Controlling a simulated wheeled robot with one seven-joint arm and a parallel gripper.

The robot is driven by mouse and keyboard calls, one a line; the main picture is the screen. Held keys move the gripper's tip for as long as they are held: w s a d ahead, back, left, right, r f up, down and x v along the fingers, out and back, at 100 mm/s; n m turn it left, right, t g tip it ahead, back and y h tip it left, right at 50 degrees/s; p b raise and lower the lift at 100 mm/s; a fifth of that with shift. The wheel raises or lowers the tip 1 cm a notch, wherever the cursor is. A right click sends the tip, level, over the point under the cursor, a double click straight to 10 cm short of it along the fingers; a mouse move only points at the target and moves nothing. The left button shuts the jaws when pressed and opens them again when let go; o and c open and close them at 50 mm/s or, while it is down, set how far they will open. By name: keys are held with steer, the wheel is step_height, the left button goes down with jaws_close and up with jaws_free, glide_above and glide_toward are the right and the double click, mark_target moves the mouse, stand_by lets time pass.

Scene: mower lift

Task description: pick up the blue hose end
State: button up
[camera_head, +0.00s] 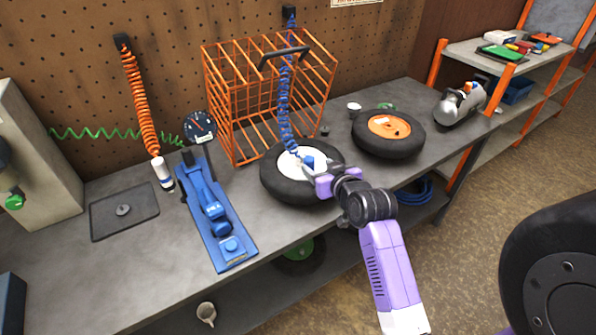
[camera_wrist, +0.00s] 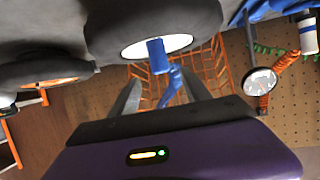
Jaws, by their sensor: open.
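The blue coiled hose (camera_head: 285,105) hangs from a black bracket on the pegboard down to the white-hubbed tire. Its blue end (camera_head: 308,161) is at the tire's white hub, just beyond my gripper (camera_head: 313,174). In the wrist view the blue hose end (camera_wrist: 157,55) shows against the white hub, roughly between the fingertips. My gripper (camera_wrist: 160,77) is open, with a finger on either side of the hose's line and nothing clamped. I cannot tell whether a finger touches the hose.
The tire (camera_head: 272,180) lies on the grey workbench (camera_head: 110,280). An orange wire basket (camera_head: 233,120) stands behind it, a blue jack (camera_head: 215,215) to the left, an orange-hubbed tire (camera_head: 410,145) to the right. An orange hose (camera_head: 140,95) hangs further left.

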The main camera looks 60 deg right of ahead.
mark_target(312, 162)
steer(key=shift+w+f, duration=0.2)
steer(key=shift+f, duration=0.05)
steer(key=p+x, duration=0.1)
steer(key=x, duration=0.6)
steer(key=shift+d+p, duration=0.2)
steer(key=shift+p, duration=0.2)
